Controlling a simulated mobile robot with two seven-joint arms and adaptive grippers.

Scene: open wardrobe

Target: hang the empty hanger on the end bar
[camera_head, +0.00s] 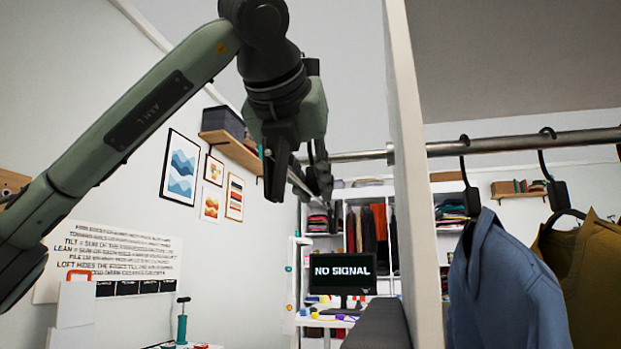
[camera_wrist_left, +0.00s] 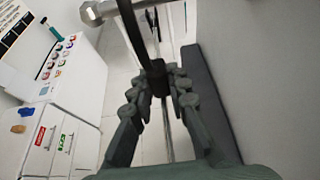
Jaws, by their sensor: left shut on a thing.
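My left gripper (camera_head: 300,178) hangs in the upper middle of the head view, left of the white side panel. It also shows in the left wrist view (camera_wrist_left: 158,98), shut on the dark neck of the empty hanger (camera_wrist_left: 158,76). The hanger's dark hook runs up past the fingers toward the end bar (camera_wrist_left: 110,10). In the head view the end bar (camera_head: 358,156) is a short metal stub coming out left of the panel, just right of the gripper. Whether the hook touches the bar cannot be told. The right gripper is out of view.
The white side panel (camera_head: 412,180) stands right of the gripper. Beyond it a metal rail (camera_head: 500,146) carries a blue garment (camera_head: 505,285) and a mustard garment (camera_head: 585,275) on dark hangers. A wall shelf (camera_head: 232,150) is behind to the left. A monitor (camera_head: 342,273) stands farther back.

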